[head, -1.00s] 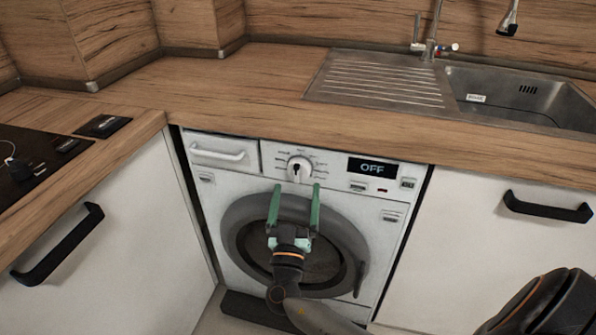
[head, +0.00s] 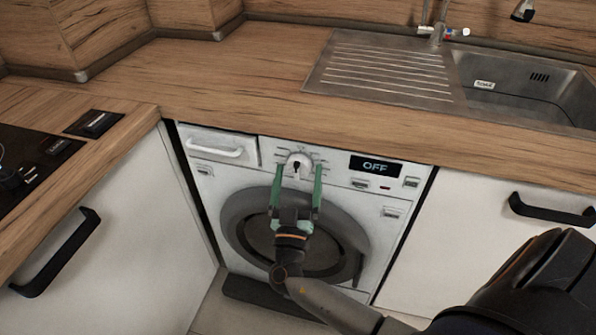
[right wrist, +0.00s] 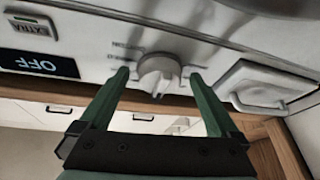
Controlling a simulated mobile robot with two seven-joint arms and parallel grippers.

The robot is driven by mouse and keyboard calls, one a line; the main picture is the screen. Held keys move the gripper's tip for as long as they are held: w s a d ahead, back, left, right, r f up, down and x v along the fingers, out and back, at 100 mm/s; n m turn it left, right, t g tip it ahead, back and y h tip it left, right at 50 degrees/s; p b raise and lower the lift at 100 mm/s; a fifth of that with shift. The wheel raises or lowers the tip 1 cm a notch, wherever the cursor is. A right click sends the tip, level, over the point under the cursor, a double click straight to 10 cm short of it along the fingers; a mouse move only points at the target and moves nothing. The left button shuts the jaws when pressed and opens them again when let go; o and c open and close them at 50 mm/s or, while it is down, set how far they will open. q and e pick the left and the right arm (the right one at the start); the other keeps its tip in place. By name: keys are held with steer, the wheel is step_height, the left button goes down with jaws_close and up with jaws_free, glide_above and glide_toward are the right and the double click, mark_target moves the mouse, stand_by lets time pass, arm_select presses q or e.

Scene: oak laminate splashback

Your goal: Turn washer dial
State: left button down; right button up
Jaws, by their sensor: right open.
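The washer (head: 390,230) is a white front loader set under the wooden counter. Its round white dial (head: 299,162) sits at the top middle of the control panel, left of a black display (head: 375,167) reading OFF. My right gripper (head: 298,168) is open, with its green fingers pointing up at the panel, one on each side of the dial. In the right wrist view the dial (right wrist: 158,72) sits between the two spread fingertips, with a visible gap on each side. Whether the fingertips touch the panel I cannot tell. My left gripper is not in view.
The detergent drawer (head: 217,147) is left of the dial; its handle (right wrist: 262,92) shows close to one finger in the right wrist view. The counter edge overhangs the panel. A sink (head: 520,90), a hob (head: 30,160) and black-handled cabinets flank the washer.

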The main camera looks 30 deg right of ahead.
steer(key=c, duration=1.4)
